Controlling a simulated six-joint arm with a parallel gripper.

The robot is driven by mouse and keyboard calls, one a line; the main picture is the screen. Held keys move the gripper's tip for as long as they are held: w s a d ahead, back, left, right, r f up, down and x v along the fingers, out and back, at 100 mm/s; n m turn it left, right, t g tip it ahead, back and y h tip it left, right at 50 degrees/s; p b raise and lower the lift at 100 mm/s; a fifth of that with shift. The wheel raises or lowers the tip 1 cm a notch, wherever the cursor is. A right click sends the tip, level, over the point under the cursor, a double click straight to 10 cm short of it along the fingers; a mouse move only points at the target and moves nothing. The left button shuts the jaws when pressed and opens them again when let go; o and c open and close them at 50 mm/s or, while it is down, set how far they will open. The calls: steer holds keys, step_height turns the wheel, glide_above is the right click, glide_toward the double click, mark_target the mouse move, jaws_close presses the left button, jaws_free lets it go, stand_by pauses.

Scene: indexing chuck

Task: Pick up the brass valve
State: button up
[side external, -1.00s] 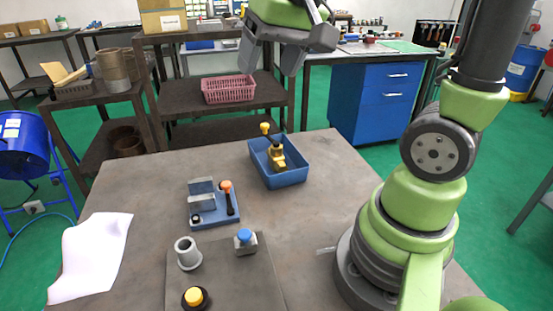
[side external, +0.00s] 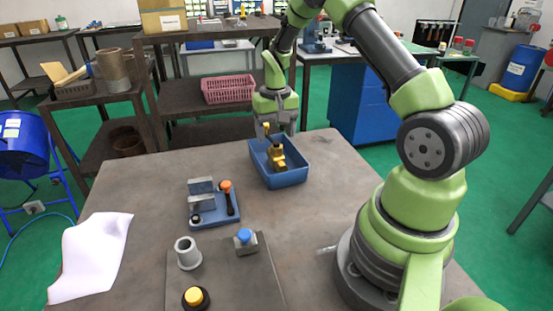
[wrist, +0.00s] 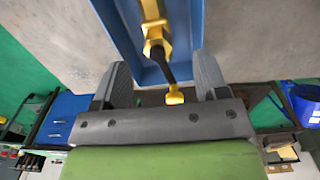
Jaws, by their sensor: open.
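The brass valve (side external: 276,158) stands in the blue tray (side external: 292,178) at the back of the table. Its yellow body and dark stem show in the side view, and the upper part is partly hidden by my gripper. My gripper (side external: 276,132) points down over the tray's far end, open, with its fingers around the top of the valve's stem.
A blue fixture (side external: 214,208) with an orange-tipped lever stands left of the tray. A grey plate (side external: 225,275) in front carries a grey cylinder, a blue-knobbed block and a yellow button. White paper (side external: 90,255) lies at the left. The table between tray and fixture is clear.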

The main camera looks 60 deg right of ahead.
mark_target(276, 143)
steer(key=f, duration=0.5)
steer(key=shift+d+f, duration=0.2)
steer(key=shift+f, duration=0.15)
jaws_close()
